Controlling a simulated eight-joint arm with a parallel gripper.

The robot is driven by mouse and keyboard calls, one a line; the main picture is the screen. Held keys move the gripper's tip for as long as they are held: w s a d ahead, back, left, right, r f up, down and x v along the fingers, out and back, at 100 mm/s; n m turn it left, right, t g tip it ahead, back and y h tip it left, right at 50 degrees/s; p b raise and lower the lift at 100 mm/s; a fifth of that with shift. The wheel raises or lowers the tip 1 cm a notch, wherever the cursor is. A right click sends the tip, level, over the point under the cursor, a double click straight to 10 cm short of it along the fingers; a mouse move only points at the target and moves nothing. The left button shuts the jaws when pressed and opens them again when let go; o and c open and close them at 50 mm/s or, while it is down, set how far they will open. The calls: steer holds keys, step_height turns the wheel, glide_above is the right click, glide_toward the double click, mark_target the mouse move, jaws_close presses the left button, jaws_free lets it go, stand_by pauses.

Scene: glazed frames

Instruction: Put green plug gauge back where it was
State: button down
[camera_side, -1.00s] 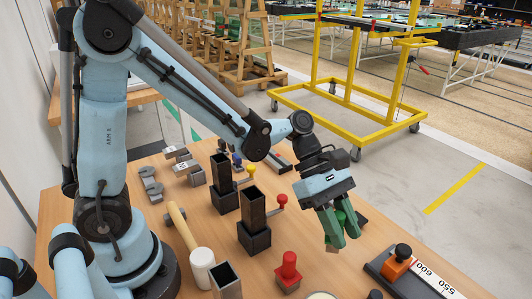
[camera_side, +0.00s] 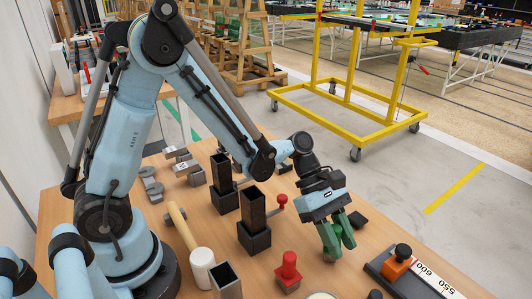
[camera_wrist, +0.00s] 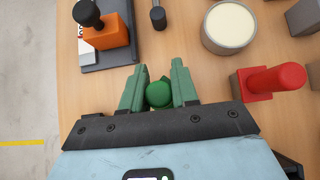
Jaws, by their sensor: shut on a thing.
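The green plug gauge shows as a rounded green knob (camera_wrist: 158,94) between the fingers in the wrist view. In the side view it is mostly covered by the fingers. My gripper (camera_side: 337,241) has green fingers pointing down and is shut on the gauge, low over the right part of the table. My gripper (camera_wrist: 158,90) also shows in the wrist view, with a finger on each side of the knob.
A red plug gauge (camera_side: 289,268) stands to the lower left of my gripper. Dark square posts (camera_side: 254,220) rise further left. An orange block with a black knob (camera_side: 397,265) sits on a ruled tray to the right.

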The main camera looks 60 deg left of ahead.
steer(key=c, duration=0.9)
jaws_free()
steer(key=shift+f, duration=0.15)
steer(key=shift+o, duration=0.2)
steer(key=shift+a+r, duration=0.15)
steer(key=shift+r, duration=0.2)
steer(key=v, duration=1.1)
steer(key=s+a+r+m+t+y, duration=0.1)
steer(key=s+a+m+t+y, duration=0.2)
steer(key=m, duration=0.6)
steer(key=s+a+m+t+y, duration=0.3)
steer(key=a+m+t+y, duration=0.1)
steer(key=m, duration=0.5)
steer(key=shift+a+r+y, duration=0.35)
steer(key=shift+a+y, duration=0.2)
steer(key=shift+y, duration=0.45)
